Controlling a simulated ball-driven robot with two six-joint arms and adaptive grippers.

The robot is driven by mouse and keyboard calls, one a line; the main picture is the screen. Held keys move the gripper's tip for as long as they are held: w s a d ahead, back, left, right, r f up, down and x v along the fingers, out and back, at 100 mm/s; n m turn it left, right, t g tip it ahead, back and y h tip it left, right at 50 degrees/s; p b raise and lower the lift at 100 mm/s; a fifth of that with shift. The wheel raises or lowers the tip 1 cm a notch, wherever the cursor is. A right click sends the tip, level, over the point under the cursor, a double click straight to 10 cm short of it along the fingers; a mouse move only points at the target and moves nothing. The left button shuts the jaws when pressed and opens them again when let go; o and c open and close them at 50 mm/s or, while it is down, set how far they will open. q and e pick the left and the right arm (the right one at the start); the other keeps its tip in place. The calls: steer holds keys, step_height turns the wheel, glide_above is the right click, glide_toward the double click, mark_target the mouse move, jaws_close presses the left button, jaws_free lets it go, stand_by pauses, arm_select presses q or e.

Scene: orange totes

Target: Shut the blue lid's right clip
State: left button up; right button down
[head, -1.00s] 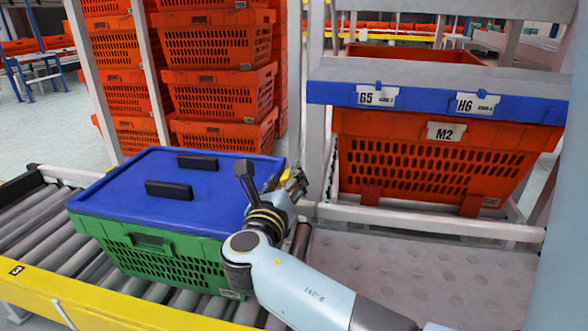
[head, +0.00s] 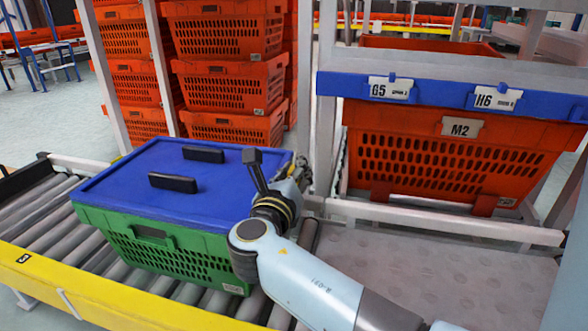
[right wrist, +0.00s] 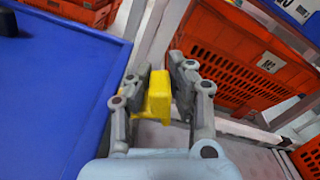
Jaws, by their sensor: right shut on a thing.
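The blue lid (head: 205,195) lies on the green tote (head: 185,250), which stands on the roller conveyor. It has two black handles on top. My right gripper (head: 302,170) is at the lid's right end, and my arm hides part of that side. In the right wrist view my right gripper (right wrist: 162,85) is shut on the yellow clip (right wrist: 158,97), with a finger on each side. The clip is just beside the lid's right edge (right wrist: 118,95). I cannot tell how its lower part sits against the tote. My left gripper is not in view.
An orange tote marked M2 (head: 440,160) sits in the rack behind and right of my right gripper. A white rack post (head: 325,110) stands close to the gripper. Orange totes (head: 225,90) are stacked behind. The conveyor has a yellow front rail (head: 120,302).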

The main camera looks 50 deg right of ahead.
steer(key=shift+s+d+f+m+p, duration=0.15)
steer(key=shift+s+f+m+p, duration=0.05)
steer(key=shift+m, duration=0.45)
steer(key=shift+s+d+f+m+p, duration=0.1)
steer(key=shift+s+f+m+p, duration=0.1)
steer(key=shift+m, duration=0.45)
steer(key=shift+s+d+f+m, duration=0.15)
steer(key=shift+f+m, duration=0.3)
steer(key=shift+m, duration=0.65)
steer(key=shift+s+d+f+m, duration=0.1)
steer(key=shift+s+f+m, duration=0.25)
steer(key=shift+m, duration=0.75)
steer(key=shift+w, duration=0.1)
steer(key=c, duration=1.2)
jaws_free()
step_height(320, 180, up, 10)
steer(key=shift+f, duration=0.1)
steer(key=shift+o, duration=0.2)
